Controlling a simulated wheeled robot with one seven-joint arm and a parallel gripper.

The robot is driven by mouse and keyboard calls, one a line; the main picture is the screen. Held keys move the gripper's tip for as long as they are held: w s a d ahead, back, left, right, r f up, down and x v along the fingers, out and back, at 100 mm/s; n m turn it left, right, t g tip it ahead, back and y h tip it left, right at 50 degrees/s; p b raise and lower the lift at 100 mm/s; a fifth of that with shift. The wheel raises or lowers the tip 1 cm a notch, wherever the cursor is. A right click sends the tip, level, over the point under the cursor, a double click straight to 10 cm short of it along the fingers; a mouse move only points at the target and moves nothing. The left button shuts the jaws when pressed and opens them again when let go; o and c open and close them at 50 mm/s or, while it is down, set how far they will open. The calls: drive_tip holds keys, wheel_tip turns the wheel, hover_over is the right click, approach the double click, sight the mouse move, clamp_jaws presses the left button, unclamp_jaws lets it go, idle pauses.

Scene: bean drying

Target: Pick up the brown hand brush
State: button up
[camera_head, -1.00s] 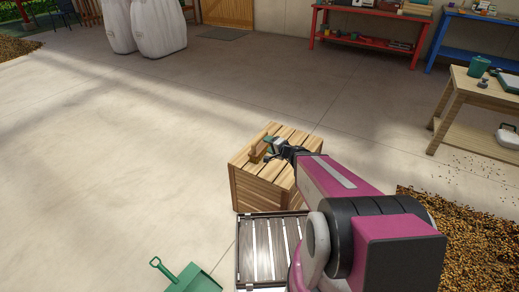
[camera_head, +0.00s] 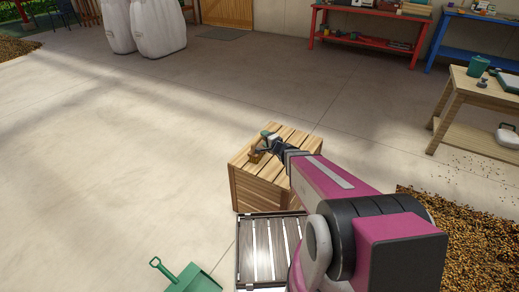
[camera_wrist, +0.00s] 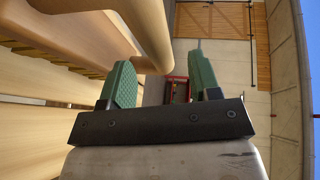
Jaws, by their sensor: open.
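The brown hand brush (camera_head: 256,157) lies on top of a slatted wooden crate, near its left edge. It is small in the head view and partly hidden by my gripper (camera_head: 268,140). In the wrist view a large smooth tan curved piece, which looks like the brush (camera_wrist: 150,30), reaches down toward the space between my green fingertips (camera_wrist: 160,60). My gripper is open, with its fingers apart. It is right at the brush, but I cannot tell whether they touch.
The wooden crate (camera_head: 262,188) stands on open concrete floor. A slatted tray (camera_head: 262,252) lies in front of it, with a green dustpan (camera_head: 190,280) to the left. Beans (camera_head: 465,235) cover the floor at right. A wooden table (camera_head: 465,95) and red bench (camera_head: 365,42) stand farther back.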

drive_tip(key=x, duration=0.4)
clamp_jaws()
drive_tip(key=shift+s+r, duration=0.1)
drive_tip(key=shift+r, duration=0.3)
wheel_tip(320, 180, up, 3)
drive_tip(key=shift+r, duration=0.1)
drive_tip(key=w+a+r, duration=0.1)
drive_tip(key=a+r, duration=0.6)
drive_tip(key=a, duration=0.4)
drive_tip(key=shift+a, duration=0.3)
